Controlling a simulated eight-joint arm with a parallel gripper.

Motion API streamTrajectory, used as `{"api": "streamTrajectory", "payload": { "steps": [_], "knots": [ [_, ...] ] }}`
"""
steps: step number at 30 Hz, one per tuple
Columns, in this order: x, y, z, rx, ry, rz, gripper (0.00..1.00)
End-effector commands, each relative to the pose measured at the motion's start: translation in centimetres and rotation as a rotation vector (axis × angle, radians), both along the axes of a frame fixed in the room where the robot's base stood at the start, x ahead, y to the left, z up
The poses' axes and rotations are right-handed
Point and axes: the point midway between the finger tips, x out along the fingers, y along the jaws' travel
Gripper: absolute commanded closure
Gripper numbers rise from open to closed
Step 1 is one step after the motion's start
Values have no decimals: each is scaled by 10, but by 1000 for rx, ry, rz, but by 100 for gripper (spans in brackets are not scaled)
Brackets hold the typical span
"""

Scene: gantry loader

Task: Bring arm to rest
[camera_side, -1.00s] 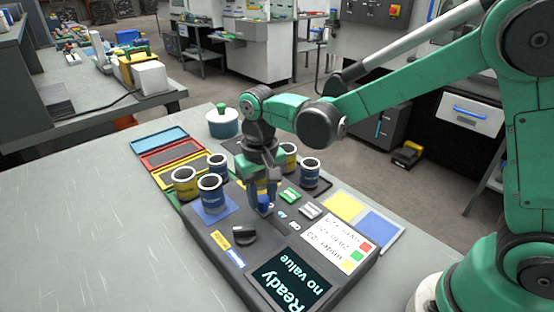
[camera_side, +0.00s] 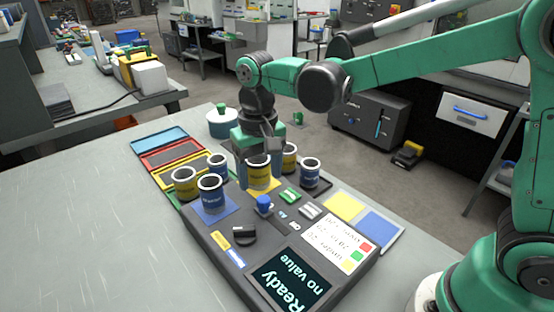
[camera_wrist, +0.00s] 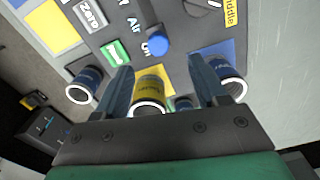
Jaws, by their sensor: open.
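The blue knob (camera_side: 264,203) stands free on the panel and also shows in the wrist view (camera_wrist: 158,45). The panel box's screen (camera_side: 290,281) reads "Ready" and "no value".
Several blue- and yellow-labelled cans stand around, including a blue one (camera_side: 210,194) at the left and another (camera_side: 310,173) at the right. Coloured trays (camera_side: 160,140) and a lidded teal pot (camera_side: 223,124) lie behind. The table's left part is clear.

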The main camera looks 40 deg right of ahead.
Motion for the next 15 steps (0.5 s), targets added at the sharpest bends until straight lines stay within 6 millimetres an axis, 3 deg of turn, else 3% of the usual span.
{"api": "streamTrajectory", "payload": {
  "steps": [4,15],
  "knots": [
    [0,0,9,0,0,0,35],
    [-2,-3,12,3,-13,3,35]
  ]
}}
